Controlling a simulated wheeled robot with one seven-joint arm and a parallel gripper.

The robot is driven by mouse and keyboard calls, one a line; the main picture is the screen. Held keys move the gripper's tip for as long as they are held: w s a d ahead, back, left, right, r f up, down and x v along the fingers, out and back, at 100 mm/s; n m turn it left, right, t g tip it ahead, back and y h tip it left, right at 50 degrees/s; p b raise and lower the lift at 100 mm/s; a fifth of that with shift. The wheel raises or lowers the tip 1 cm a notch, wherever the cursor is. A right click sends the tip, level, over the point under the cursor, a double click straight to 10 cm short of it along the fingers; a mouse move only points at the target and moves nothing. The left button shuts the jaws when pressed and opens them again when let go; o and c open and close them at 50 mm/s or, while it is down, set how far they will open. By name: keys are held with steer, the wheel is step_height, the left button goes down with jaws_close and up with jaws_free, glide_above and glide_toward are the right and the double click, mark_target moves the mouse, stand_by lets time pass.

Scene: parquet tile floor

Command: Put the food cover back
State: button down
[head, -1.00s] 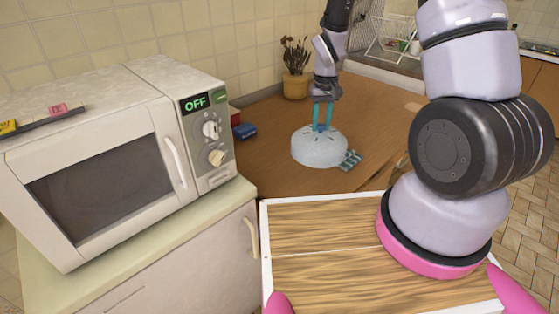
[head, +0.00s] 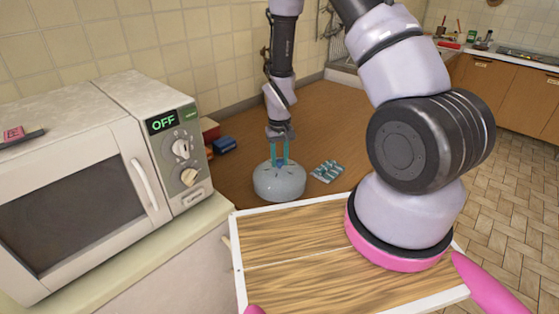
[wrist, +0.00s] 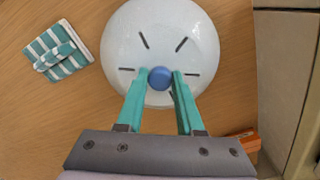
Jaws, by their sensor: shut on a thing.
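The food cover (head: 279,184) is a pale, translucent dome with dark slots and a blue knob on top. It is over the wooden counter, left of the striped cloth. My gripper (head: 279,152) is above it with its teal fingers pointing down. In the wrist view the fingers (wrist: 160,80) are shut on the blue knob (wrist: 160,78), and the white cover (wrist: 160,22) fills the upper middle. I cannot tell whether the cover touches the counter or hangs just above it. What is under it is hidden.
A white microwave (head: 75,185) reading OFF stands at the left. A folded teal-and-white striped cloth (head: 327,171) lies right of the cover. A blue object (head: 224,145) and a red box (head: 209,130) sit beside the microwave. The wooden counter (head: 330,115) is mostly clear behind the cloth.

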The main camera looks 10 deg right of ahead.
steer(key=shift+f, duration=0.25)
steer(key=c, duration=0.5)
jaws_free()
steer(key=shift+c, duration=0.2)
